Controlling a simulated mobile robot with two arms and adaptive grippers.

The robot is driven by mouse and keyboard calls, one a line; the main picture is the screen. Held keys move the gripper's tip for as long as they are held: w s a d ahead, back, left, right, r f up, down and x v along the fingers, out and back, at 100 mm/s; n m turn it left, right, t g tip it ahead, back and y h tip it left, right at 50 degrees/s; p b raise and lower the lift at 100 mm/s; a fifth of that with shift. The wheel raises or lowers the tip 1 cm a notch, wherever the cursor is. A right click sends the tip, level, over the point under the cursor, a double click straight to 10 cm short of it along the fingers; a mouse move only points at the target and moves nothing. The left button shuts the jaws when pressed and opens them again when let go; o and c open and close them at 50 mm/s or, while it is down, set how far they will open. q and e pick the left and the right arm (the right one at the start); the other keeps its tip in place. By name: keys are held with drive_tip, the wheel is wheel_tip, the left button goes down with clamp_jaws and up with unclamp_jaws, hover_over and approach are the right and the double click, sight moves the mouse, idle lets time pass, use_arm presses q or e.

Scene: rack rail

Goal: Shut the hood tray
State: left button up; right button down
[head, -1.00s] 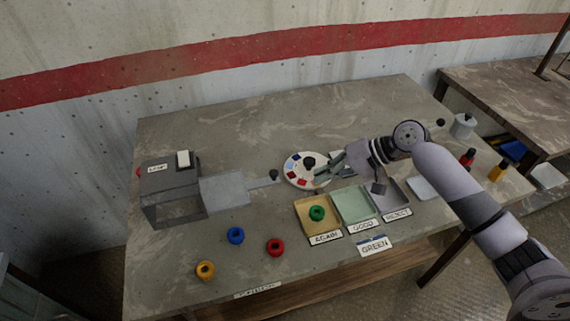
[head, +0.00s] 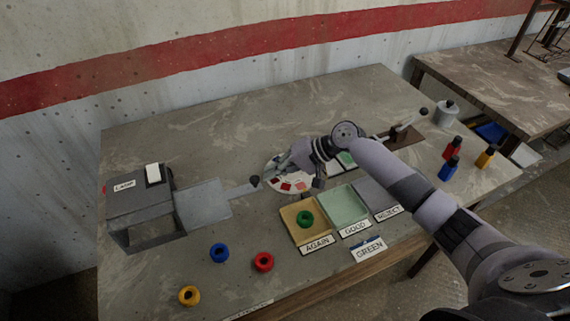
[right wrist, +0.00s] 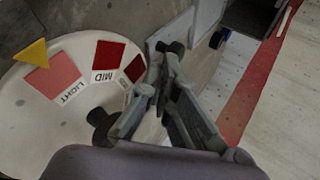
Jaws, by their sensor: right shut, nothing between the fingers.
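The grey lamp hood (head: 140,205) stands at the left of the table in the head view. Its flat grey tray (head: 203,204) sticks out to the right, pulled out. A narrow handle (head: 238,193) ends in a dark knob (head: 255,181). My right gripper (head: 274,171) is shut and empty, over the white colour disc just right of the knob. In the right wrist view its fingers (right wrist: 160,72) point towards a dark knob (right wrist: 176,47), with the grey tray (right wrist: 205,18) beyond. Whether they touch the knob I cannot tell. My left gripper is out of view.
The colour disc (head: 274,183) lies under my right gripper.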

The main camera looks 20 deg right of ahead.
sight(226, 197)
drive_tip(key=shift+a+f, duration=0.2)
drive_tip(key=shift+a, duration=0.05)
drive_tip(key=shift+w, duration=0.1)
drive_tip(key=shift+a+r, duration=0.1)
drive_tip(key=shift+a, duration=0.15)
drive_tip(key=a+p, duration=0.1)
drive_tip(key=a, duration=0.3)
drive_tip(key=a+p, duration=0.2)
drive_tip(key=a, duration=0.2)
drive_tip(key=a+p, duration=0.2)
drive_tip(key=a, duration=0.2)
drive_tip(key=shift+s, duration=0.25)
drive_tip(key=shift+a, duration=0.25)
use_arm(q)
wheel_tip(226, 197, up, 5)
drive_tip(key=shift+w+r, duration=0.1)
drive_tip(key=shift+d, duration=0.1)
use_arm(e)
drive_tip(key=shift+s, duration=0.1)
